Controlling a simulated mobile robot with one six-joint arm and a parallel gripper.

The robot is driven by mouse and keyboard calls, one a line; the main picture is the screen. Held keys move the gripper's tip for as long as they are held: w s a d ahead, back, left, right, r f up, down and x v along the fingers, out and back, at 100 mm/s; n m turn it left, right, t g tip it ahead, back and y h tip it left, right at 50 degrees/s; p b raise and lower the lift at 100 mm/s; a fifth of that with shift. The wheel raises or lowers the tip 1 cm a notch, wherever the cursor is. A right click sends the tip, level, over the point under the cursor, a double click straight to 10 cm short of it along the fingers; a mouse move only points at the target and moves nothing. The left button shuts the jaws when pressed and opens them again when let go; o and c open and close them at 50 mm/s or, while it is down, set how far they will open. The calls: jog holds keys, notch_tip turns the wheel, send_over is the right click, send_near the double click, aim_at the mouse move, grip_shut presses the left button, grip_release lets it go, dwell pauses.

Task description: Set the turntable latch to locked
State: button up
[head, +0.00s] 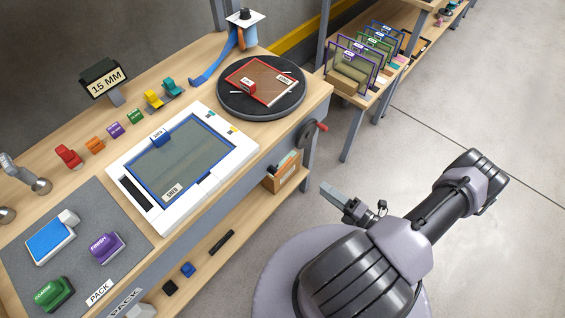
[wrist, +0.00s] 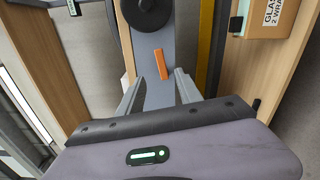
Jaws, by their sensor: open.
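The turntable (head: 250,110) is a black disc on the bench's far end, with a red frame (head: 285,92) lying on it. In the wrist view a small orange lever (wrist: 161,63) stands nearly upright, slightly tilted, on a grey plate below a dark round wheel; it looks like the latch. No locked or unlocked marking is readable. My gripper (wrist: 158,82) is open, and the lever shows between its two fingers, ahead of them, with no visible contact. In the head view my gripper (head: 334,193) is off the bench's right side, below top height. The lever cannot be made out there.
A labelled cardboard box (head: 284,175) sits on the lower shelf. A rack of framed screens (head: 360,65) stands beyond. The floor to the right is clear.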

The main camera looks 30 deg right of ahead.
aim_at(288, 164)
jog(key=b+x, duration=0.3)
jog(key=x, duration=1.3)
jog(key=shift+w+a+r, duration=0.1)
jog(key=shift+w+a, duration=0.15)
grip_shut()
dwell(0.4)
